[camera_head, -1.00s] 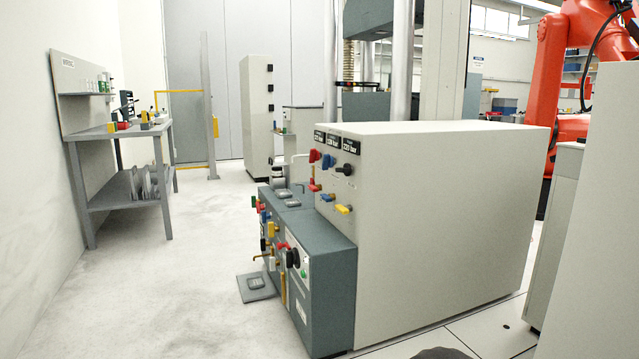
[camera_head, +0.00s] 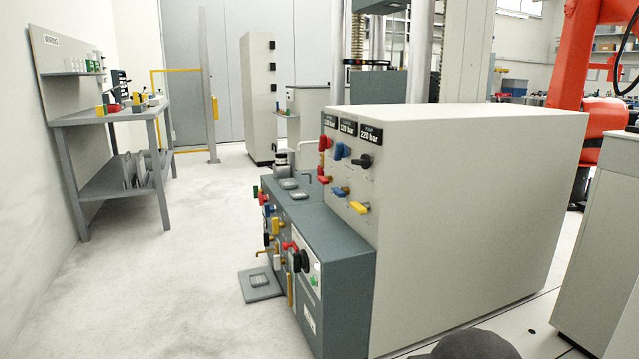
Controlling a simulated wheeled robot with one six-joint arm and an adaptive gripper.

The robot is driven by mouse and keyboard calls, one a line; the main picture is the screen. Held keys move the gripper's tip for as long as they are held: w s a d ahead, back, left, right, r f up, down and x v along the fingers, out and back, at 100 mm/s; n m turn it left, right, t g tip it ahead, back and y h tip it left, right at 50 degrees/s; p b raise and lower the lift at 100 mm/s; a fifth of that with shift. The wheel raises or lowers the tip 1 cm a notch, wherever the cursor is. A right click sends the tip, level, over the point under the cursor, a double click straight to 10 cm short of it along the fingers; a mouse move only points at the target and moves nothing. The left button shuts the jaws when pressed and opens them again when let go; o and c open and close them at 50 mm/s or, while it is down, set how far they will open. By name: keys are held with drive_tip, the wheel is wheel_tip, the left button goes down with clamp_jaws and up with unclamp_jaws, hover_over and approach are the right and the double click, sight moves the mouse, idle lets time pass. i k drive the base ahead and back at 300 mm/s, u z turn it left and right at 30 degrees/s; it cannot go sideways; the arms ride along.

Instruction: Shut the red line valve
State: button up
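A large pale cabinet (camera_head: 480,215) stands right of centre, with a valve panel on its left-facing side. Near the panel's far edge is a red knob (camera_head: 326,144), with a blue knob (camera_head: 342,151) and a black knob (camera_head: 363,161) beside it. Below is a row of handles: red (camera_head: 324,179), blue (camera_head: 340,191) and yellow (camera_head: 359,208). The panel is seen at a steep angle, so I cannot tell whether the red valve is open or shut. Another red handle (camera_head: 290,246) is on the lower teal unit (camera_head: 345,265). My gripper is not in view.
A grey workbench (camera_head: 85,118) stands along the left wall. A flat grey pedal plate (camera_head: 260,283) lies on the floor before the teal unit. An orange robot arm (camera_head: 572,60) and pale cabinets are at the right. The floor at left is clear.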

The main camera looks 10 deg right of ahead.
sight(326, 180)
drive_tip(key=u, duration=0.1)
drive_tip(key=i, duration=1.6)
drive_tip(key=u, duration=0.35)
